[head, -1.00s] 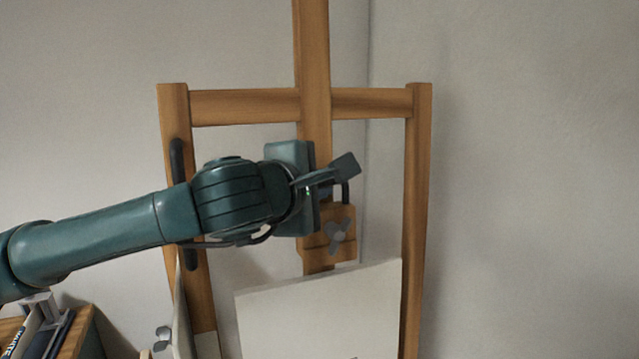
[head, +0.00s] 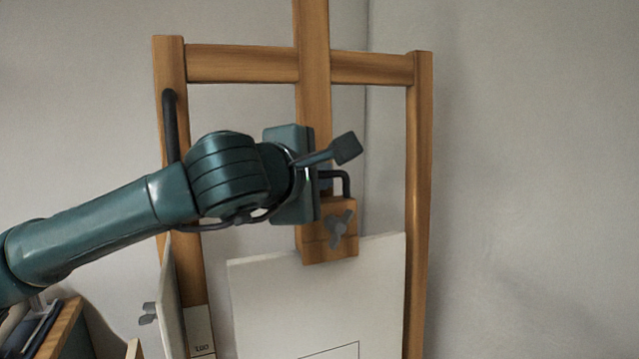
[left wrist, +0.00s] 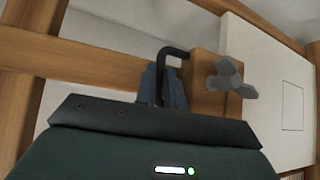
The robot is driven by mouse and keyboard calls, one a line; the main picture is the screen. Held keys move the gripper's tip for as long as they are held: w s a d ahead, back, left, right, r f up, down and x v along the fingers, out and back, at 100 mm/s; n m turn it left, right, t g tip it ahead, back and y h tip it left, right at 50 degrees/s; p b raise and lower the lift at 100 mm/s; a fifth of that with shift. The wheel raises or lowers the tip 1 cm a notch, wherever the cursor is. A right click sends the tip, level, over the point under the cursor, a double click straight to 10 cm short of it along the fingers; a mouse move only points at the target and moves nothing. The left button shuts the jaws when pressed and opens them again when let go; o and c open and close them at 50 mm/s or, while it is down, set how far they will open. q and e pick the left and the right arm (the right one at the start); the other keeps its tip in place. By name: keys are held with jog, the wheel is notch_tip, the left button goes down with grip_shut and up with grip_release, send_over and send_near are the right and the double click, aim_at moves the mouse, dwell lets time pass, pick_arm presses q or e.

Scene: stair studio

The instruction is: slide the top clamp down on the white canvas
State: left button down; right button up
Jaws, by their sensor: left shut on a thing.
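The top clamp (head: 318,245) is a wooden block on the easel's centre post, with a grey wing knob (head: 341,229) and a black bent handle (head: 345,182) on it. Its lower end overlaps the top edge of the white canvas (head: 290,300). The canvas stands upright on the easel and has a thin printed rectangle. My left gripper (left wrist: 165,85) is shut on the clamp's black handle, which shows between its fingers in the left wrist view. In the head view the hand hides the fingertips and part of the handle. My right gripper is out of view.
The wooden easel frame has a left upright (head: 170,75), a right upright (head: 418,190) and a crossbar (head: 240,64). Another pale panel (head: 173,305) stands at the lower left. A wooden shelf (head: 65,335) is at the bottom left. Bare wall lies to the right.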

pick_arm(q)
jog(key=shift+r, duration=0.1)
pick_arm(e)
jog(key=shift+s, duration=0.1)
pick_arm(q)
jog(key=c, duration=1.6)
grip_release()
jog(key=shift+o, duration=0.6)
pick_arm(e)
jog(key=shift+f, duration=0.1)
pick_arm(q)
jog(key=shift+s, duration=0.1)
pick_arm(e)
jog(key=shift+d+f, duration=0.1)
pick_arm(q)
jog(key=shift+s+a, duration=0.2)
jog(key=shift+s, duration=0.1)
jog(key=b+v, duration=0.3)
jog(key=v, duration=0.9)
jog(key=shift+s, duration=0.2)
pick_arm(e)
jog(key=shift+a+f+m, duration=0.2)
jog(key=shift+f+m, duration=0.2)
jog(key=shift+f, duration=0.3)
pick_arm(q)
jog(key=shift+r, duration=0.1)
